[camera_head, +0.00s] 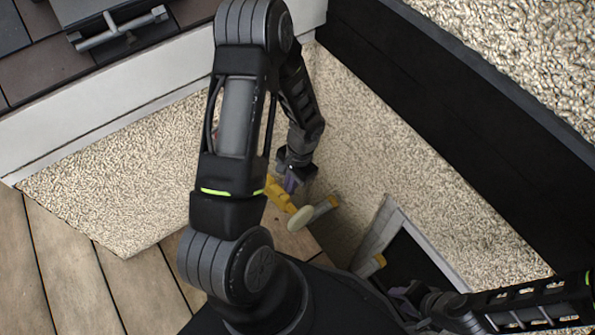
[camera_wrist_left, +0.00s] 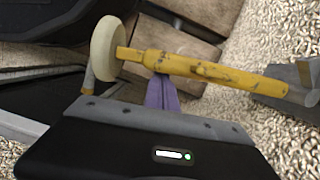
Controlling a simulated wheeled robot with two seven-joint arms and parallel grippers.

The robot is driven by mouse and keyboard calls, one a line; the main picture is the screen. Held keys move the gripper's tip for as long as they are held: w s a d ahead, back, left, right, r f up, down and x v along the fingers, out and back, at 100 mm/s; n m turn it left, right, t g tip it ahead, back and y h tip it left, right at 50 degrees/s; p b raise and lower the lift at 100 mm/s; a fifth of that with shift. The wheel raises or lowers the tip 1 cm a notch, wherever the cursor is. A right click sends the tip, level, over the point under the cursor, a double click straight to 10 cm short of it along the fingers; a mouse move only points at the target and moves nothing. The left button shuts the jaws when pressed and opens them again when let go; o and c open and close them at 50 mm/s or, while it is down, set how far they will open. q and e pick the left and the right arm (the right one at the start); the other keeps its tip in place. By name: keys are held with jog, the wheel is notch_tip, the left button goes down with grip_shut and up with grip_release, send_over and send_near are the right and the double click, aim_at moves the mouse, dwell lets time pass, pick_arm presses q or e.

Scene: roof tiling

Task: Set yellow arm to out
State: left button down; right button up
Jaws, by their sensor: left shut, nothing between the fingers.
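The yellow arm (camera_head: 279,194) is a worn yellow bar beside the pebbled wall, partly hidden by my left gripper. In the left wrist view the yellow arm (camera_wrist_left: 215,70) runs across the picture, with a cream round disc (camera_wrist_left: 106,48) at its left end. The disc also shows in the head view (camera_head: 300,218). My left gripper (camera_head: 291,183) is shut and empty at the bar. Its purple fingers (camera_wrist_left: 161,94) reach up to the bar's lower edge in the wrist view; I cannot tell if they touch. My right gripper (camera_head: 402,294) is low at the right, its fingers unclear.
A grey-framed dark opening (camera_head: 405,255) is lower right. Pebbled walls (camera_head: 130,165) enclose the corner, below a black beam (camera_head: 450,80). Wooden decking (camera_head: 70,270) lies lower left.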

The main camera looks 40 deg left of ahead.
aim_at(282, 193)
pick_arm(q)
jog(key=shift+s+a+m+y, duration=0.1)
jog(key=shift+s+m+y, duration=0.2)
jog(key=shift+s+m, duration=1.05)
jog(key=shift+s+n, duration=0.45)
jog(key=shift+s, duration=0.05)
jog(key=a+p+v, duration=0.1)
jog(key=p+v, duration=0.7)
jog(key=v, duration=0.2)
jog(key=shift+w+d, duration=0.25)
jog(key=shift+d, duration=0.15)
